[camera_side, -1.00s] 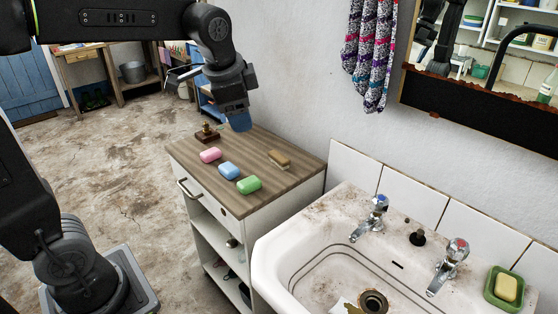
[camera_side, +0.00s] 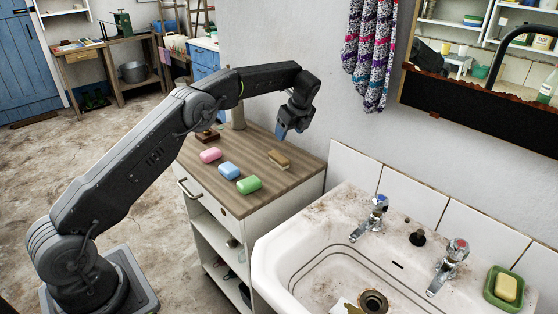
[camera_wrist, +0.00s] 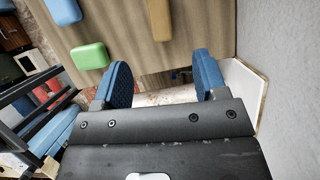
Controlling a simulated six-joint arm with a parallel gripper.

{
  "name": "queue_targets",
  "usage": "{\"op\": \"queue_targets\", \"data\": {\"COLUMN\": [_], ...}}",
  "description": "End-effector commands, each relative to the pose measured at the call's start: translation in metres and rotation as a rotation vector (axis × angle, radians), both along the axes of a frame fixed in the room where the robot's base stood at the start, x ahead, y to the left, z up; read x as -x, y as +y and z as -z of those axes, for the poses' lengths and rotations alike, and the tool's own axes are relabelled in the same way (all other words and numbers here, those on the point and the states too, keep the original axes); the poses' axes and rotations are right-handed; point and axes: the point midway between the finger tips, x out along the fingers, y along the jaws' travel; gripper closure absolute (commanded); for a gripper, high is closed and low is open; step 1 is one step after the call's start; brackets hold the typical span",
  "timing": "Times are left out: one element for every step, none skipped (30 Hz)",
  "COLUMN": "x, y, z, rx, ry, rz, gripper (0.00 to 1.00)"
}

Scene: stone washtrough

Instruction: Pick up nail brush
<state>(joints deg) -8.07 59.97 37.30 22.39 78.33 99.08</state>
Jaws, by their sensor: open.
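The nail brush (camera_side: 279,159), a small brown block with a paler side, lies on the wooden top of the cabinet (camera_side: 262,193), toward the wall. In the wrist view I take the brown block (camera_wrist: 160,18) at the top edge to be it, partly cut off. My gripper (camera_side: 283,131) hangs above the cabinet top, up and slightly right of the brush in the side view, apart from it. In the wrist view its two blue fingers (camera_wrist: 160,78) are spread with nothing between them.
Pink (camera_side: 210,155), blue (camera_side: 228,171) and green (camera_side: 249,184) soaps lie left of and in front of the brush. The wall is close; a sink (camera_side: 272,248) adjoins.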

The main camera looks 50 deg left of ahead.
Motion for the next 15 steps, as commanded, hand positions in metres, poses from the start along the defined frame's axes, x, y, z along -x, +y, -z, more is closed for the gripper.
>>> {"op": "queue_targets", "data": {"x": [0.0,-0.001,-0.001,-0.001,-0.001,-0.001,-0.001,-0.001,-0.001,-0.001,-0.002,-0.002,-0.002,-0.003,-0.003], "y": [0.003,0.004,0.006,0.008,0.01,0.014,0.016,0.018,0.021,0.023,0.025,0.027,0.028,0.03,0.031], "z": [0.006,0.009,0.015,0.02,0.025,0.033,0.039,0.044,0.051,0.056,0.061,0.066,0.069,0.072,0.075], "rx": [-0.001,-0.002,-0.002,-0.001,-0.001,-0.001,-0.001,-0.001,-0.001,0.0,0.001,0.001,0.0,0.0,0.0], "ry": [0.005,0.006,0.006,0.007,0.007,0.006,0.007,0.007,0.006,0.006,0.005,0.004,0.004,0.003,0.002], "rz": [0.003,0.005,0.005,0.005,0.004,0.004,0.003,0.003,0.002,0.002,0.002,0.003,0.003,0.002,0.002], "gripper": [0.34,0.34,0.34,0.34,0.34,0.34,0.34,0.34,0.34,0.34,0.34,0.34,0.34,0.34,0.34]}}
